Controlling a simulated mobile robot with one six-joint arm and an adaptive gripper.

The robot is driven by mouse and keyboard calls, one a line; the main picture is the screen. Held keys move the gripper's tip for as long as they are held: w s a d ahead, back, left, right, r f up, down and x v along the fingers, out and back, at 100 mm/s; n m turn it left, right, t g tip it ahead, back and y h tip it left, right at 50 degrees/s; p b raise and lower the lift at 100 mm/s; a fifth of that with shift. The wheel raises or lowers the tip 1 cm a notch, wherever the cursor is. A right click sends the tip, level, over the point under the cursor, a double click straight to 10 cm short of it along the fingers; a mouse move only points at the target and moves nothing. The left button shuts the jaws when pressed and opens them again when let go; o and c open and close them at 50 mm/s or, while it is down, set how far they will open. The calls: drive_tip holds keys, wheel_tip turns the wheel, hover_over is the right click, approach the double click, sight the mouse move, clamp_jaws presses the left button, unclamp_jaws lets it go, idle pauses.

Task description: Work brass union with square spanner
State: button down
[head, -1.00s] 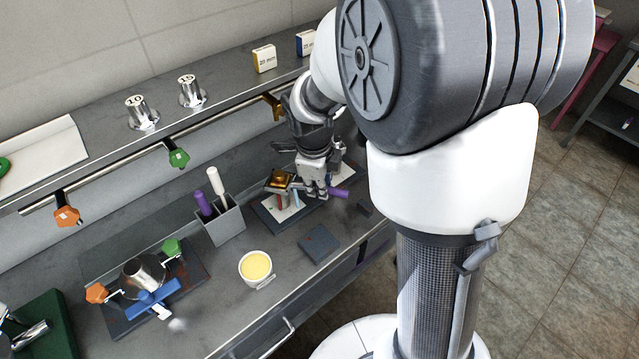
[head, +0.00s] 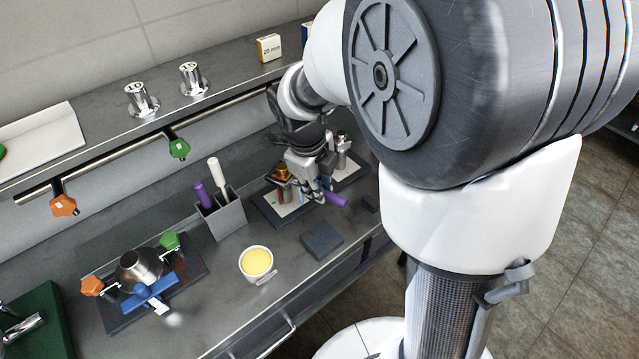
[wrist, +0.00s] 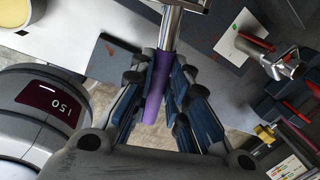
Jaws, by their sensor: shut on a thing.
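My gripper (head: 312,190) is shut on a purple-handled tool (head: 337,201), over the right part of the bench. In the wrist view the purple handle (wrist: 157,82) lies between the fingers, and its steel shank (wrist: 170,28) runs to the top edge. The tool's working end is out of that view, so I cannot tell if it is the square spanner. The brass union (head: 281,173) stands on a dark board with a white panel, just left of my gripper in the head view. I cannot tell whether the tool touches it.
A grey holder (head: 222,215) holds a purple and a white handle. A white cup of yellow stuff (head: 256,263) and a dark block (head: 321,240) stand in front. A steel fitting with blue bar (head: 148,296) is at left. A second board with a steel fitting (head: 343,150) lies behind my gripper.

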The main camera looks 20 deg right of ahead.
drive_tip(key=shift+s+a+m, duration=0.25)
drive_tip(key=shift+a+m, duration=0.2)
drive_tip(key=shift+m, duration=0.1)
drive_tip(key=shift+s+a+m, duration=0.2)
drive_tip(key=shift+a+m, duration=0.25)
drive_tip(key=shift+m, duration=0.1)
drive_tip(key=shift+w+d, duration=0.1)
drive_tip(key=shift+d, duration=0.15)
drive_tip(key=shift+r+n, duration=0.1)
drive_tip(key=shift+n, duration=0.2)
wheel_tip(320, 180, up, 7)
drive_tip(key=p, duration=0.4)
idle(0.5)
idle(0.6)
